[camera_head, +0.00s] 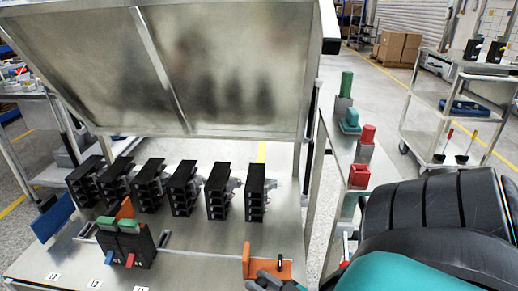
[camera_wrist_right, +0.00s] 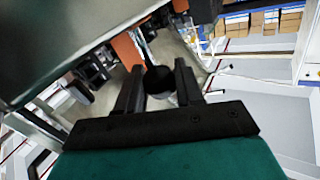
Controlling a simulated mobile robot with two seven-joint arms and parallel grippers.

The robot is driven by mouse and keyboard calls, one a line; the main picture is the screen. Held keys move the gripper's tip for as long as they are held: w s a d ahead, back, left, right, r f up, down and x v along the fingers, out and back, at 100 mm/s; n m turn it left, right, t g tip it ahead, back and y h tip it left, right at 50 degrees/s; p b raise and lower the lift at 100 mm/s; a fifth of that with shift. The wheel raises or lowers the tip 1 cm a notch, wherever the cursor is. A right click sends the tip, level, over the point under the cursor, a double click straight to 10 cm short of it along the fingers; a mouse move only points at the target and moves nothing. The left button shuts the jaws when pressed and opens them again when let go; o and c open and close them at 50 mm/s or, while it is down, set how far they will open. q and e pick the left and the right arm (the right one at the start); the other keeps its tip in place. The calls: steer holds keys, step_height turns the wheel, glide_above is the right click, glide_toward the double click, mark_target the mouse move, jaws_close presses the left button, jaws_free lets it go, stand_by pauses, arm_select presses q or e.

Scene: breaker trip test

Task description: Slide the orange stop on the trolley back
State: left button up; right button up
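The orange stop (camera_head: 284,270) is at the front right of the trolley top (camera_head: 200,262) in the head view, partly hidden by dark gripper parts. In the right wrist view an orange upright piece (camera_wrist_right: 127,50), which looks like the stop, is just beyond the fingers. My right gripper (camera_head: 268,281) is at the stop, low in the head view. In the right wrist view its two dark fingers (camera_wrist_right: 160,88) are apart, with a round black knob (camera_wrist_right: 158,79) between them. I cannot tell whether they touch it. My left gripper is not in view.
Several black breakers (camera_head: 218,190) stand in a row on the trolley under a raised metal lid (camera_head: 235,70). A two-unit block with green tops (camera_head: 128,240) stands front left. Another cart (camera_head: 425,97) stands behind.

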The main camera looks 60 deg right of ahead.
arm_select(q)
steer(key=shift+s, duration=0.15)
arm_select(e)
steer(key=o, duration=0.4)
steer(key=shift+s+d, duration=0.15)
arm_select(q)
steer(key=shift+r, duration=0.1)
arm_select(e)
steer(key=shift+s, duration=0.1)
steer(key=shift+s, duration=0.3)
arm_select(q)
steer(key=shift+p, duration=0.3)
arm_select(e)
steer(key=s, duration=1.2)
steer(key=shift+a, duration=0.4)
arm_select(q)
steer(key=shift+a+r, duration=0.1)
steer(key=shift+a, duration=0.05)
